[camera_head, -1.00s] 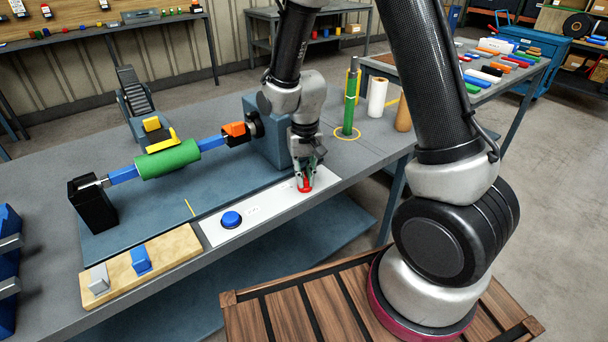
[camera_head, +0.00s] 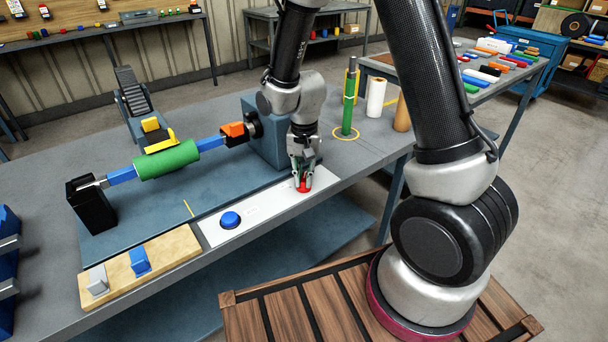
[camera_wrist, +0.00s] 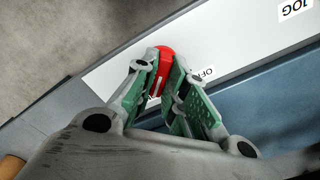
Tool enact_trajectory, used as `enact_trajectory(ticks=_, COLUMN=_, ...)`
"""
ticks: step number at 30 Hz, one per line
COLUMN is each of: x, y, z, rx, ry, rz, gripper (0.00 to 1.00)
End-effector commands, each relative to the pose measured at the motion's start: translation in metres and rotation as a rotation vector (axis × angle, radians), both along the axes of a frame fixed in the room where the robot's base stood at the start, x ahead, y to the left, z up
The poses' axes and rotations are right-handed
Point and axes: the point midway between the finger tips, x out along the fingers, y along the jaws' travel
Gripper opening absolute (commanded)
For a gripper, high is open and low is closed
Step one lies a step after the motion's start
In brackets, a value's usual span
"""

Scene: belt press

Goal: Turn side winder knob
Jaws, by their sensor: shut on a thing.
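The red knob (camera_head: 303,186) sits on the white panel (camera_head: 262,209) at the front edge of the bench; it also shows in the wrist view (camera_wrist: 161,62), with a pale line on it. My gripper (camera_head: 303,178) points down over the knob and is shut on it, a finger on either side. In the wrist view my gripper (camera_wrist: 162,82) covers part of the knob and of the lettering beside it. The green roll (camera_head: 167,158) on its blue shaft lies left of the gripper, between a black stand and the blue-grey housing (camera_head: 265,135).
A blue button (camera_head: 230,219) is on the same panel, left of the knob. A wooden board (camera_head: 140,265) with a grey and a blue block lies further left. A green upright post (camera_head: 348,105) and a white roll (camera_head: 376,97) stand behind, to the right of the housing.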

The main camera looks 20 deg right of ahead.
Motion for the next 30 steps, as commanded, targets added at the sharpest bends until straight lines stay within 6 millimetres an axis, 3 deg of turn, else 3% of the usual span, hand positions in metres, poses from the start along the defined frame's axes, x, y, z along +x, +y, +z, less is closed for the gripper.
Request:
enact_trajectory(ticks=5, x=0.001, y=0.000, z=0.001, rx=0.002, ry=-0.003, rz=-0.002, gripper=0.00)
enact_trajectory(ticks=6, x=0.001, y=0.000, z=0.001, rx=0.002, ry=-0.003, rz=-0.002, gripper=0.17)
enact_trajectory(ticks=9, x=0.001, y=0.000, z=0.001, rx=0.001, ry=-0.003, rz=-0.001, gripper=0.35)
enact_trajectory(ticks=20, x=0.001, y=0.000, z=0.004, rx=0.001, ry=-0.003, rz=0.000, gripper=0.35)
enact_trajectory(ticks=23, x=0.001, y=0.000, z=0.015, rx=0.002, ry=-0.005, rz=0.000, gripper=0.35)
enact_trajectory(ticks=30, x=0.002, y=0.000, z=0.068, rx=0.003, ry=-0.007, rz=0.000, gripper=0.35)
